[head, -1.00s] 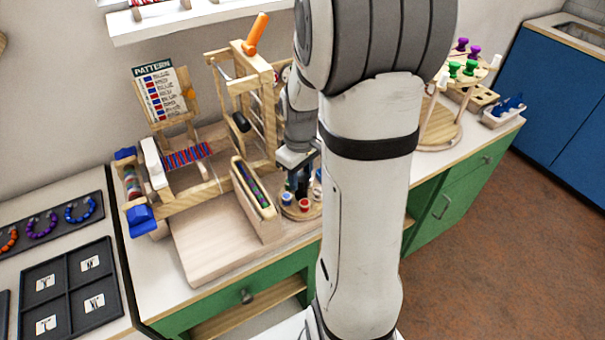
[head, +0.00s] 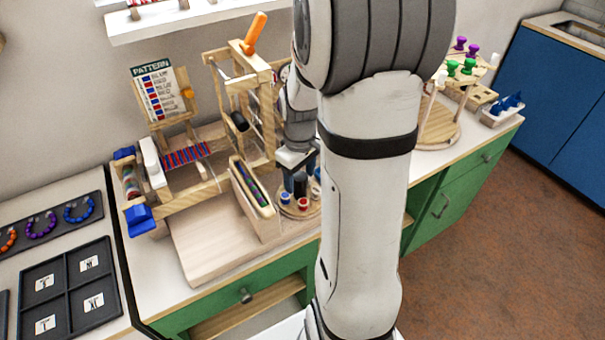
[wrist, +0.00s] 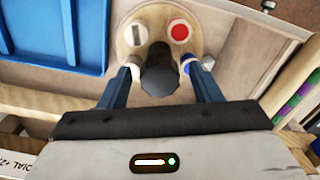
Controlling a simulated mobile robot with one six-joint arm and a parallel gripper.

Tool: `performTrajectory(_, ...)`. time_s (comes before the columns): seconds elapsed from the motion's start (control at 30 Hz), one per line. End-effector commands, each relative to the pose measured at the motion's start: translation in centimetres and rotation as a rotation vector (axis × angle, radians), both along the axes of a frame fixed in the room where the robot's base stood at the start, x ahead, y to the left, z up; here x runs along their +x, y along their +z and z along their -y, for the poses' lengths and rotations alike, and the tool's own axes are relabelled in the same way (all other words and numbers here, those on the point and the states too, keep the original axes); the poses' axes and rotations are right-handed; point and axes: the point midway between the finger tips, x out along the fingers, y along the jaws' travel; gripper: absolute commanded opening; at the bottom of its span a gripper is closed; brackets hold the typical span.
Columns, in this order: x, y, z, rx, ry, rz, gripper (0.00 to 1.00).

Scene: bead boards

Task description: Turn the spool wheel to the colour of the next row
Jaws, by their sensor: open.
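The spool wheel (head: 292,211) is a round wooden disc at the counter's front, partly hidden by my arm. Blue and red spool caps show on it. In the wrist view the wheel (wrist: 157,14) carries a red cap (wrist: 180,31), a pale cap with a dark bar (wrist: 136,34) and, partly hidden, a blue-and-white one. A dark round knob (wrist: 160,72) stands between my gripper's two blue fingers, with a gap visible on each side. My gripper (head: 299,186) is open, pointing down over the wheel. The pattern card (head: 157,92) lists red and blue rows, with an orange marker at its right.
The wooden loom (head: 207,186) with red and blue beadwork (head: 186,156) stands left of the wheel. A slotted holder (head: 252,187) is close beside my gripper. A black compartment tray (head: 68,290) lies at the left. A stand with green and purple spools (head: 460,68) is at the right.

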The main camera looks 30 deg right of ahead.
Motion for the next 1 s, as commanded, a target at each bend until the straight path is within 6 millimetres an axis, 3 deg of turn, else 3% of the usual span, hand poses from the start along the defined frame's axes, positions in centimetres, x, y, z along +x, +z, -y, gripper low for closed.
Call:
performTrajectory(0.17,0.1,1.4,0.0,-0.001,0.0,0.005,0.58)
performTrajectory(0.53,0.1,7.1,0.0,-0.001,0.0,0.001,0.58)
performTrajectory(1.0,0.0,7.8,0.0,0.001,0.0,-0.001,0.58)
